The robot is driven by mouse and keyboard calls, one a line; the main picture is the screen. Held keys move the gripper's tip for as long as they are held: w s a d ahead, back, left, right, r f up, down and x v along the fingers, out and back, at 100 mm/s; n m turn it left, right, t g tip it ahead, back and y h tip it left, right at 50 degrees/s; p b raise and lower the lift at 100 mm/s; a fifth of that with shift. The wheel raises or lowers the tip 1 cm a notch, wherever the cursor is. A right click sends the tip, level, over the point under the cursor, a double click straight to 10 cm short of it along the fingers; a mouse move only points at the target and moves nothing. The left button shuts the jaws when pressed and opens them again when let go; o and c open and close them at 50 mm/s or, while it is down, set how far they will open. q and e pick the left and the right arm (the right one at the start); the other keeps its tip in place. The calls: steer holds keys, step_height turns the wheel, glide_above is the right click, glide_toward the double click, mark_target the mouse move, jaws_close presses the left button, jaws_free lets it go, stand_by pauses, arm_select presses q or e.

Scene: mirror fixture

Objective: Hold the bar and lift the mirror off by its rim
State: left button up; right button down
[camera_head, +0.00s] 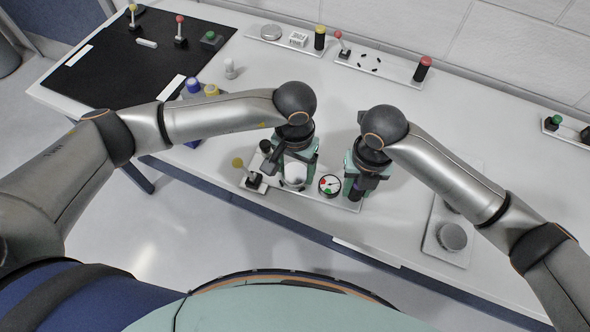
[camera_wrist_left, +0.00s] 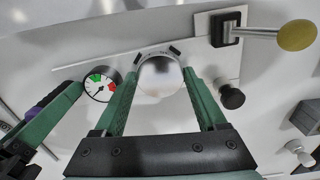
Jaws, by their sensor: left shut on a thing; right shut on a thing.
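The mirror (camera_head: 293,177) is a small round, shiny disc at the front of the table; it also shows in the left wrist view (camera_wrist_left: 160,76). My left gripper (camera_head: 293,168) is shut on its rim, one green finger on each side. My right gripper (camera_head: 355,188) is shut on a dark upright bar (camera_head: 356,194) at the panel's right end. The bar is mostly hidden by the fingers.
A round gauge (camera_head: 330,184) sits between the two grippers. A yellow-knobbed lever (camera_head: 238,163) stands left of the mirror, with a black knob (camera_wrist_left: 231,96) close by. A grey tray (camera_head: 440,236) lies to the right. The table behind the grippers is partly clear.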

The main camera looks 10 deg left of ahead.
mark_target(295, 174)
arm_select(q)
step_height(295, 174, up, 14)
steer(key=shift+r, duration=0.25)
stand_by(0.4)
stand_by(0.3)
arm_select(e)
steer(key=shift+c, duration=2.2)
jaws_free()
step_height(295, 174, up, 12)
steer(key=shift+r, duration=0.1)
arm_select(q)
steer(key=shift+s, duration=0.15)
arm_select(e)
steer(key=shift+s, duration=0.1)
